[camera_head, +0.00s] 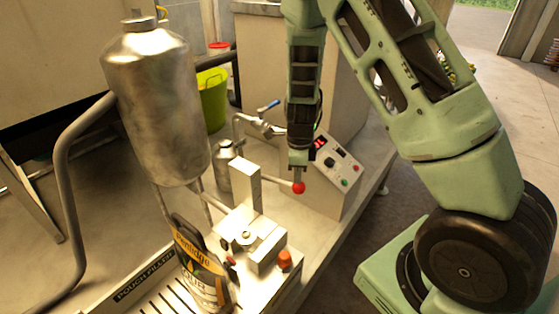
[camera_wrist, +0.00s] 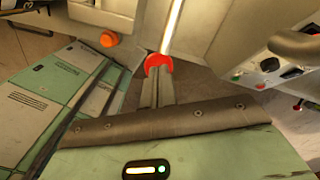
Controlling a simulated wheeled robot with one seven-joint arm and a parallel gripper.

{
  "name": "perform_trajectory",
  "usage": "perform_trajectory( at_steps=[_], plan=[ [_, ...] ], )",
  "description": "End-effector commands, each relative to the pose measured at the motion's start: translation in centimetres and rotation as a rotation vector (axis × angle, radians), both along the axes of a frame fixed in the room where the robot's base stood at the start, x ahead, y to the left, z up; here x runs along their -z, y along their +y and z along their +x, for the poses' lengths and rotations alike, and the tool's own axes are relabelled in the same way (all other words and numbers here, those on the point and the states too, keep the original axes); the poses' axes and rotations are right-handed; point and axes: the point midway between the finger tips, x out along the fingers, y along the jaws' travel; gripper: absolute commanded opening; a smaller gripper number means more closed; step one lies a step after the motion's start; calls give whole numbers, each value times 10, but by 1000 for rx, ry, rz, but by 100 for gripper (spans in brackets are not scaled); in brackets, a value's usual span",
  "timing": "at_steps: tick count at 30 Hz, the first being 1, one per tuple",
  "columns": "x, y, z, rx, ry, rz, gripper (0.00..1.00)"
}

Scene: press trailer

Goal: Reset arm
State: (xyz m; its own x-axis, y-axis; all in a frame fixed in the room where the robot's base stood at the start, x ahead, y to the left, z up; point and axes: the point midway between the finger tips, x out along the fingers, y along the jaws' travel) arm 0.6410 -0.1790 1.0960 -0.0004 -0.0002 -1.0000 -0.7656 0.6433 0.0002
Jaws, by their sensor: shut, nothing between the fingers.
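My green arm reaches down from the top of the head view. My gripper (camera_head: 298,170) points down with its narrow fingers together and empty. It also shows in the wrist view (camera_wrist: 157,88). A red ball knob (camera_head: 299,188) on a thin metal lever sits right at the fingertips. In the wrist view the red knob (camera_wrist: 158,62) lies just beyond the finger ends. I cannot tell whether they touch.
A pouch filler (camera_head: 145,278) stands below, with a metal tank (camera_head: 158,100) at left and a printed pouch (camera_head: 200,262) at its front. A control box (camera_head: 335,178) stands close right of my gripper. An orange knob (camera_head: 285,259) sticks up nearby. A yellow-green bucket (camera_head: 212,98) is behind.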

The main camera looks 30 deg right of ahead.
Motion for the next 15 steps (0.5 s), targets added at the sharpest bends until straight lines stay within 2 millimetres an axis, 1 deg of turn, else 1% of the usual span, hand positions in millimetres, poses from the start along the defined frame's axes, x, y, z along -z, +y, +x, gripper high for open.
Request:
perform_trajectory(
  at_steps=[5,8,11,14,15],
  plan=[
    [0,0,0,-1,0,0,0],
    [0,7,-1,-34,-1,9,0],
    [-2,31,-4,-162,-6,40,0],
    [-9,76,-16,-433,-21,90,0],
    [-13,99,-25,-585,-30,114,0]
  ],
)
